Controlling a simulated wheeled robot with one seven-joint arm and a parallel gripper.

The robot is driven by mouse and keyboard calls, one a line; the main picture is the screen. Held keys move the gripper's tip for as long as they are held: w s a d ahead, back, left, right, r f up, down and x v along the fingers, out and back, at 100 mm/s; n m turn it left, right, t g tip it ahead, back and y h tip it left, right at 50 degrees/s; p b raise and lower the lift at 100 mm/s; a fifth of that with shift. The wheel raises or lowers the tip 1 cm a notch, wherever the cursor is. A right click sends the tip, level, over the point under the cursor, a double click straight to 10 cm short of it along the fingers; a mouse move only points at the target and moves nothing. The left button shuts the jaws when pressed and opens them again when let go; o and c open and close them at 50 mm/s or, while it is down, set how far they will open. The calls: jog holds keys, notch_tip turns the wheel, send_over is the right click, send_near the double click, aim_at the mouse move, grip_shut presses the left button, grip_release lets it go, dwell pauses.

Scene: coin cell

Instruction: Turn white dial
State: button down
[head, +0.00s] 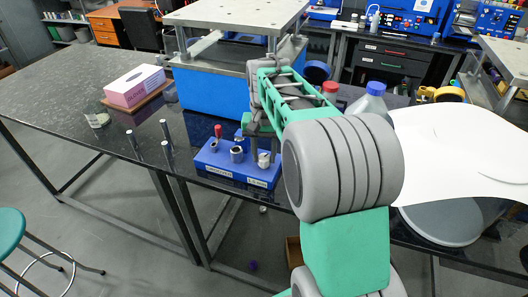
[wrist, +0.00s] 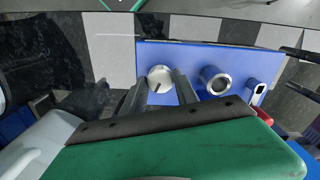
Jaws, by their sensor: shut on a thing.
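The white dial (wrist: 160,78) is a round knob with a dark mark on its face, on the blue block (wrist: 225,57). In the head view the dial (head: 263,160) shows at the block's right end, under my gripper (head: 264,149). In the wrist view my gripper (wrist: 159,88) has one dark finger on each side of the dial and is shut on it. The exact contact at the fingertips is partly hidden.
The block (head: 210,163) also carries a silver cylinder (head: 236,154) and a red-handled part (head: 218,131). Several metal posts (head: 166,130) stand to the left. A pink tissue box (head: 135,86) lies farther left. A blue box (head: 212,92) under a metal plate stands behind.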

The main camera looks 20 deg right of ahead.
aim_at(264, 157)
jog(key=n, duration=0.4)
jog(key=shift+n+p, duration=0.3)
jog(key=shift+n, duration=0.1)
dwell(0.4)
jog(key=c, duration=0.9)
grip_release()
jog(key=shift+c, duration=0.2)
jog(key=shift+r, duration=0.15)
notch_tip(264, 157, up, 8)
jog(key=shift+f, duration=0.2)
